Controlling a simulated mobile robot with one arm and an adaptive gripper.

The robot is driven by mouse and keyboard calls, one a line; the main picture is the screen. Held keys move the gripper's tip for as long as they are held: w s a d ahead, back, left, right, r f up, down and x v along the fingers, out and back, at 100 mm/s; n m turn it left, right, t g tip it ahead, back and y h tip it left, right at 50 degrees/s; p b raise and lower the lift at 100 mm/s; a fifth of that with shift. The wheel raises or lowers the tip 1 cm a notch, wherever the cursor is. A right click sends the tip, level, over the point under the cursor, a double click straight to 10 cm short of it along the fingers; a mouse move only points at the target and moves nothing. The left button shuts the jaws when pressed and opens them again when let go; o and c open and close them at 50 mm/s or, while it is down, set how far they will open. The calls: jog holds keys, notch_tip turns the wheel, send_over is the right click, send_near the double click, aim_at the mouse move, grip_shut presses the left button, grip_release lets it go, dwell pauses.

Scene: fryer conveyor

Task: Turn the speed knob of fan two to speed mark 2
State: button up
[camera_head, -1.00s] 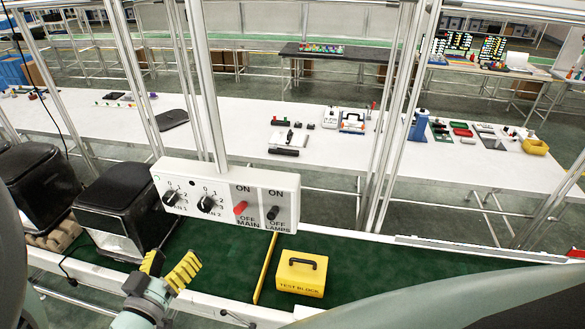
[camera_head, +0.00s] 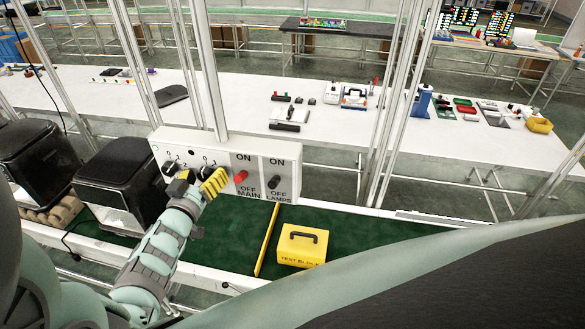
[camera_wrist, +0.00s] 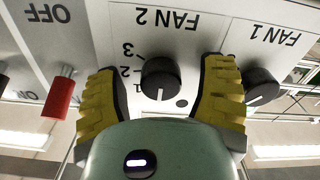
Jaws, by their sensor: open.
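The fan two speed knob (camera_wrist: 160,75) is round and black on a white panel, under an upside-down "FAN 2" label in the wrist view. Its white pointer line points down in that picture. Marks 3, 2 and 1 show on its left; the 0 mark is not visible there. My gripper (camera_wrist: 162,100) is open, with one yellow ribbed finger on each side of the knob and gaps between. In the head view my gripper (camera_head: 197,184) is in front of the control panel (camera_head: 232,148) and partly covers the knob area.
The fan one knob (camera_wrist: 262,88) is close beside the right finger in the wrist view. The red MAIN switch (camera_wrist: 60,92) is beyond the left finger. The dark LAMPS switch (camera_head: 274,182) is farther right. A yellow test block (camera_head: 302,246) sits on the green belt.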

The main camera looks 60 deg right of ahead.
jog(key=shift+o, duration=0.3)
jog(key=c, duration=1.3)
jog(key=shift+o, duration=0.2)
jog(key=shift+f+b, duration=0.15)
jog(key=shift+b, duration=0.2)
jog(key=shift+f+m+b, duration=0.2)
jog(key=shift+m+b, duration=0.9)
jog(key=shift+b, duration=0.05)
grip_shut()
jog(key=m+b, duration=0.5)
jog(key=b, duration=0.1)
jog(key=shift+f, duration=0.1)
jog(key=m+b, duration=0.4)
jog(key=b, duration=0.1)
jog(key=shift+m, duration=0.3)
jog(key=shift+w+a+r+m+b, duration=0.1)
jog(key=shift+r+m+b, duration=0.05)
jog(key=shift+m+b, duration=0.75)
jog(key=shift+w+r+m+b, duration=0.1)
jog(key=shift+r+m+b, duration=0.05)
jog(key=shift+m+b, duration=0.7)
jog(key=shift+m, duration=0.25)
